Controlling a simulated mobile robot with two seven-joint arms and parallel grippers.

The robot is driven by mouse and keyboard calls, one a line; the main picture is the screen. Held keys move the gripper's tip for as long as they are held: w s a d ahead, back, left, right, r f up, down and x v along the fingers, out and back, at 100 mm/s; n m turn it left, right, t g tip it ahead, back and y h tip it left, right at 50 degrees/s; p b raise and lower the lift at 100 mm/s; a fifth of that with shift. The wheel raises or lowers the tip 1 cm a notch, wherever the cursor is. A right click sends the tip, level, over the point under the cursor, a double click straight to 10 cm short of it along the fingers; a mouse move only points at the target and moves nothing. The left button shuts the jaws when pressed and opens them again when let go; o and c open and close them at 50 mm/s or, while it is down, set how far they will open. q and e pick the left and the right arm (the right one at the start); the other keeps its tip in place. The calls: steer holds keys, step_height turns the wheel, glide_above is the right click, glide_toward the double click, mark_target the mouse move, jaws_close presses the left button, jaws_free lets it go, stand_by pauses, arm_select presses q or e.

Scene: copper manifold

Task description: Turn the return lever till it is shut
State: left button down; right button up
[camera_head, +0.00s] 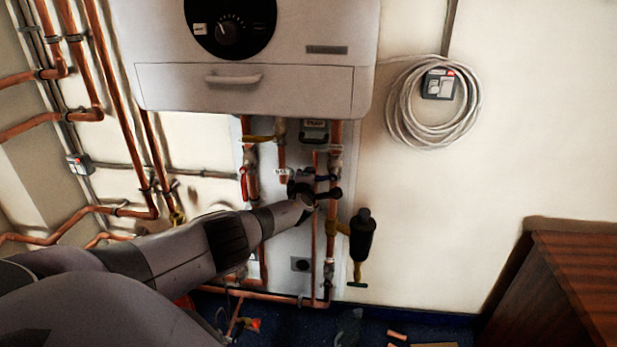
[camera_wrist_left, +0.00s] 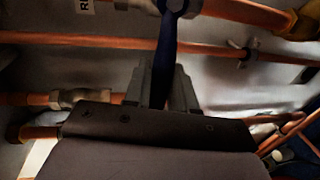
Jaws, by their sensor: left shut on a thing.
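The return lever is a blue handle (camera_wrist_left: 174,38) at the top middle of the left wrist view, attached to a valve on a copper pipe (camera_wrist_left: 250,13). In that view it runs crosswise to the pipes. My left gripper (camera_wrist_left: 166,85) is shut on the blue handle, with a grey finger on each side of it. In the head view my left gripper (camera_head: 318,190) is at the pipes below the boiler, and the arm and gripper hide much of the valve. My right gripper is in neither view.
The white boiler (camera_head: 245,85) hangs above. A yellow lever (camera_head: 258,138) and a red lever (camera_head: 243,186) sit left of my gripper. A black cylindrical filter (camera_head: 362,236) stands to the right. A coiled cable (camera_head: 398,105) and wooden cabinet (camera_head: 570,275) are farther right.

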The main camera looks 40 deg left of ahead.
arm_select(q)
steer(key=shift+a+r, duration=0.15)
steer(key=shift+r, duration=0.1)
steer(key=c, duration=1.1)
jaws_free()
steer(key=shift+r, duration=0.1)
steer(key=shift+p+v, duration=1.4)
steer(key=shift+v, duration=2.2)
